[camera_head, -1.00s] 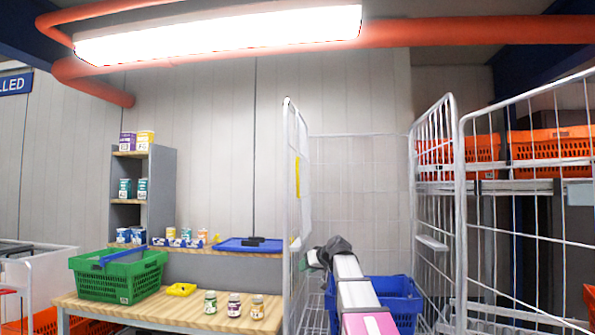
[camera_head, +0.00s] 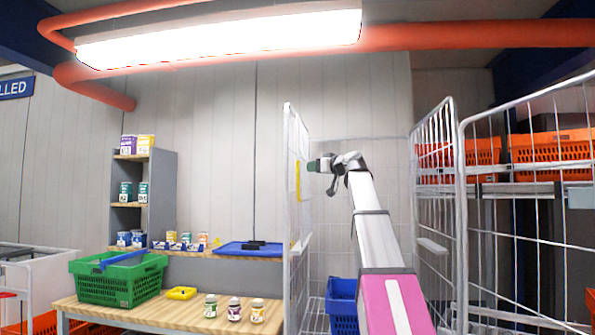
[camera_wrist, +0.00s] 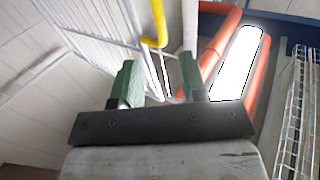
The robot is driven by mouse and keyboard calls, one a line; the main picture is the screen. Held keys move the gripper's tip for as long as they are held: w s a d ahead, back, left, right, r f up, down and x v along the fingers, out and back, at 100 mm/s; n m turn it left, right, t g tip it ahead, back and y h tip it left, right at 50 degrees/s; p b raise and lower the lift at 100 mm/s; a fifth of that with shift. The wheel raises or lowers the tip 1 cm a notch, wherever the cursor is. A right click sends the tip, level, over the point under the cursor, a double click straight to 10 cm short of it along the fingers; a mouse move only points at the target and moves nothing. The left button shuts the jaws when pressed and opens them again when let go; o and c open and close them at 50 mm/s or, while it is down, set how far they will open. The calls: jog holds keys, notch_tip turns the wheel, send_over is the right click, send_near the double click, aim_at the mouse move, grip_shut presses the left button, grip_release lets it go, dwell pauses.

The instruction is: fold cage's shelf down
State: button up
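The wire roll cage stands in the middle of the head view, with its left side panel (camera_head: 290,225) seen nearly edge-on. A yellow bar (camera_head: 298,181) is upright on the inner side of that panel. In the wrist view the yellow bar (camera_wrist: 158,25) runs beside white wire mesh (camera_wrist: 95,28), which seems to be the raised shelf. My gripper (camera_head: 312,165) is inside the cage at the bar's height, pointing left, slightly to its right. In the wrist view its green fingertips (camera_wrist: 160,80) are apart with nothing between them. The bar lies beyond them.
A blue crate (camera_head: 343,305) sits low in the cage. The cage's right panel (camera_head: 432,190) stands beside my arm. Left is a wooden table (camera_head: 170,315) with a green basket (camera_head: 118,280) and several jars. Orange totes (camera_head: 553,153) are at the right.

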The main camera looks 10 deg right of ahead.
jog(key=x, duration=0.9)
jog(key=shift+w, duration=0.2)
jog(key=shift+a, duration=0.15)
grip_shut()
